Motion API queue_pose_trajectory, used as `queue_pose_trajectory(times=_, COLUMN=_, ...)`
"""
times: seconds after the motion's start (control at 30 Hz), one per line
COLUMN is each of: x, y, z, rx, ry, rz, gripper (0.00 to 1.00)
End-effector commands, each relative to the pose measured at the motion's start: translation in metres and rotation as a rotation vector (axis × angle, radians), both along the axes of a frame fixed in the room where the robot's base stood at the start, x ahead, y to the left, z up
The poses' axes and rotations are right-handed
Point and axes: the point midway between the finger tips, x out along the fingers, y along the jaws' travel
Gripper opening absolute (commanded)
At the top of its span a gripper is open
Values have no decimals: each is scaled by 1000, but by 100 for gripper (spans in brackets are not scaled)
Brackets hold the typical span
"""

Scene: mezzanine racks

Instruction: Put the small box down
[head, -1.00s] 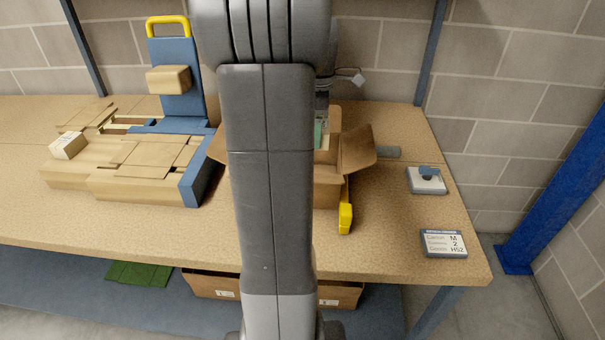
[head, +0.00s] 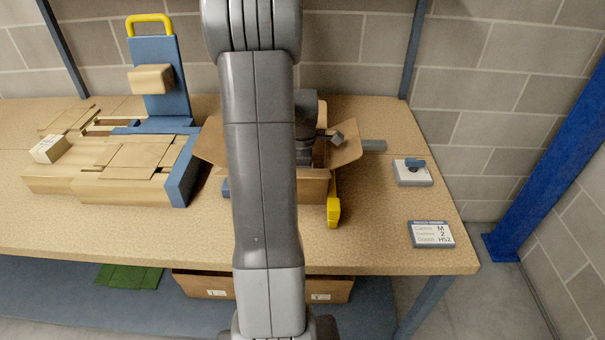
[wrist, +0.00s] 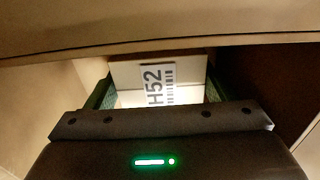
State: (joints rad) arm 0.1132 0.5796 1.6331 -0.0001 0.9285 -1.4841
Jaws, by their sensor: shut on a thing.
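The small box (wrist: 155,72), pale with an "H52" label and bar code, is between the fingers of my gripper (wrist: 157,88) in the wrist view. My gripper is shut on it. Cardboard walls surround both in that view. In the head view my wrist reaches down into an open carton (head: 312,188) on the bench. The fingers and the small box are hidden there by the carton and my arm. I cannot tell whether the box touches the carton's bottom.
The carton's right flap (head: 345,146) stands out beside my wrist. A blue frame with a yellow handle (head: 150,22) and flat cardboard (head: 100,182) lie left. A sign reading M, 2, H52 (head: 431,234) and a small device (head: 412,172) are right.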

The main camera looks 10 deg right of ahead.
Motion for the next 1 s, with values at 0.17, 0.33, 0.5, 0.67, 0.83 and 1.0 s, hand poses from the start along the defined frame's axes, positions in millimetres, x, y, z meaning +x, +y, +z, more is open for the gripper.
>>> queue_pose_trajectory(times=0.17, x=0, y=0, z=0, rx=0, ry=-1, rz=0, gripper=53)
queue_pose_trajectory(times=0.33, x=0, y=0, z=-4, rx=0, ry=0, rz=0, gripper=79)
queue_pose_trajectory(times=0.5, x=0, y=0, z=-2, rx=0, ry=0, rz=0, gripper=86)
queue_pose_trajectory(times=0.67, x=0, y=0, z=-2, rx=0, ry=0, rz=0, gripper=86)
queue_pose_trajectory(times=0.83, x=1, y=0, z=13, rx=-1, ry=-3, rz=0, gripper=86)
queue_pose_trajectory(times=1.0, x=1, y=0, z=48, rx=0, ry=-6, rz=0, gripper=86)
